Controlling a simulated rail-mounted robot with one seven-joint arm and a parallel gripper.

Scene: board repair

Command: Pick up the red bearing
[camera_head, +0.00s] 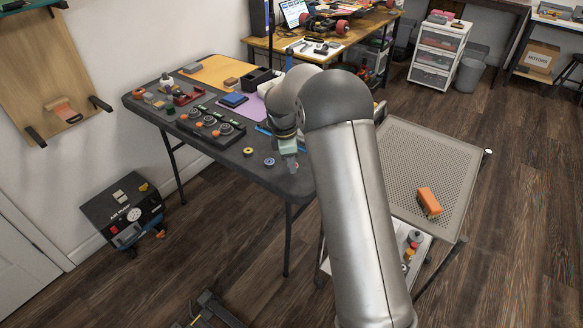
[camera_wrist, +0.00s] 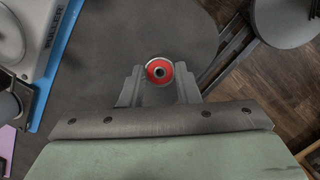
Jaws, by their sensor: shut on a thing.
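The red bearing (camera_wrist: 153,66) is a small round ring with a red face and a dark centre. In the wrist view it sits between the two fingertips of my gripper (camera_wrist: 160,79), which is shut on it. In the head view my gripper (camera_head: 291,164) points down at the front right end of the dark table (camera_head: 232,168). The red bearing cannot be made out in the head view, and its height over the table cannot be told.
A yellow-orange ring (camera_head: 248,152) and a blue ring (camera_head: 269,162) lie on the table left of my gripper. A black holder with several wheels (camera_head: 210,124) stands further back. A perforated cart top (camera_head: 410,165) with an orange block (camera_head: 429,201) is to the right.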

